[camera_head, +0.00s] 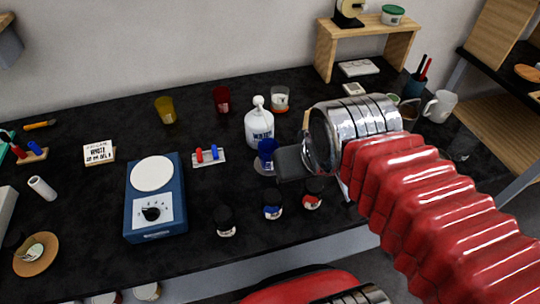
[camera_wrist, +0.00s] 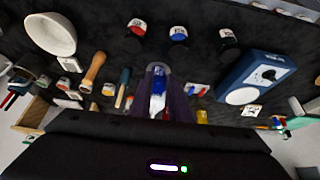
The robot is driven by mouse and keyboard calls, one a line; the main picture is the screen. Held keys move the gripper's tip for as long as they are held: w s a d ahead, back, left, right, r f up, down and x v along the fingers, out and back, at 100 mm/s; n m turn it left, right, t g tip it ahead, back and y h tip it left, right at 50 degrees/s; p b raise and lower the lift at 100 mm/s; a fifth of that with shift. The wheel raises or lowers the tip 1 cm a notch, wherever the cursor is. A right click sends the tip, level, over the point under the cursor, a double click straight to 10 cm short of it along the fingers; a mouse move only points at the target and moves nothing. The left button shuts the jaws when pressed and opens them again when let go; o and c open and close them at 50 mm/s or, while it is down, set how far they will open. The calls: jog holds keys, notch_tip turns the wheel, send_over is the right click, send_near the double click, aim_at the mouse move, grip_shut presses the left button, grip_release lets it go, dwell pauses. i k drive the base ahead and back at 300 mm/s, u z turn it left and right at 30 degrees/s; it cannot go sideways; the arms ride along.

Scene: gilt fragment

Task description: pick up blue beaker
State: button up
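The blue beaker (camera_head: 267,150) stands upright on a small grey round mat (camera_head: 261,169) near the middle of the bench. In the head view my gripper (camera_head: 288,162) is close on its right side and low, overlapping its edge. In the wrist view the blue beaker (camera_wrist: 158,82) shows in the gap between my two dark fingers (camera_wrist: 160,105), which look apart. I cannot tell whether either finger touches the glass. Much of the fingers is hidden by the gripper body in the head view.
A white wash bottle (camera_head: 259,125) stands right behind the beaker. Red and blue tubes (camera_head: 207,155) lie left. A blue hotplate (camera_head: 155,200) is farther left.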

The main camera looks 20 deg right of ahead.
aim_at(268, 144)
jog(key=z, duration=0.5)
jog(key=k, duration=1.15)
jog(key=u, duration=1)
jog(key=i, duration=1)
jog(key=u, duration=0.05)
